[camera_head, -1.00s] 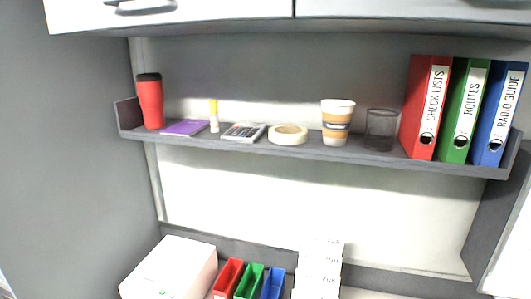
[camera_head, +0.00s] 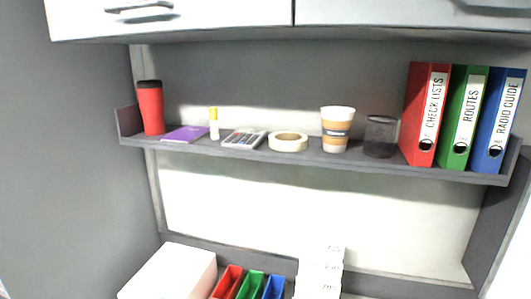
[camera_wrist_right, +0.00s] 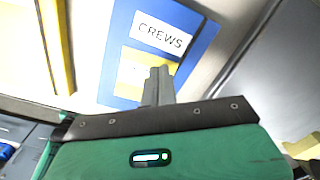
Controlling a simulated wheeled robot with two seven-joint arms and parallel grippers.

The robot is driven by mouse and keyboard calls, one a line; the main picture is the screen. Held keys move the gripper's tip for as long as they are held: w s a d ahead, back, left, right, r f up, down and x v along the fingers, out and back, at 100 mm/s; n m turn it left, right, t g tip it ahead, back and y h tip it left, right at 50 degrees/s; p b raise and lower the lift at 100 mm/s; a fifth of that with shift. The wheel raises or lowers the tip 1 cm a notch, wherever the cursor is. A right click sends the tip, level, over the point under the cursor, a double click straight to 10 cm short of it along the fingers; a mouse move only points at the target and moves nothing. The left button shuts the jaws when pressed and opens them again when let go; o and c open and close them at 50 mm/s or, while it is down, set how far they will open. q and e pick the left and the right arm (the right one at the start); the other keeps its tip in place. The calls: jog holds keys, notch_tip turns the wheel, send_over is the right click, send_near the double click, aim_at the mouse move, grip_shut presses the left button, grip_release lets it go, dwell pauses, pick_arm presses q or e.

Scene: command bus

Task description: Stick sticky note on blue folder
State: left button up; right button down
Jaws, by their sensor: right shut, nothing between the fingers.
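In the right wrist view a blue folder (camera_wrist_right: 203,42) carries a white label reading CREWS. A yellow, paper-like patch that looks like the sticky note (camera_wrist_right: 132,72) lies on the folder below the label, partly hidden by my fingers. My right gripper (camera_wrist_right: 160,72) is shut and empty, its fingertips in front of the yellow patch. I cannot tell whether they touch it. Neither this folder nor either gripper shows in the head view.
A shelf (camera_head: 300,157) holds a red tumbler (camera_head: 151,110), a paper cup (camera_head: 337,130), red, green and blue binders (camera_head: 490,120) and small items. Below are a white box (camera_head: 172,275) and small coloured holders. A yellow upright object (camera_wrist_right: 56,45) stands left of the folder.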

jog(key=shift+f+b, duration=0.7)
jog(key=shift+f, duration=0.15)
dwell(0.8)
jog(key=shift+r, duration=0.1)
dwell(0.3)
jog(key=shift+r+p, duration=1.85)
jog(key=shift+r, duration=0.6)
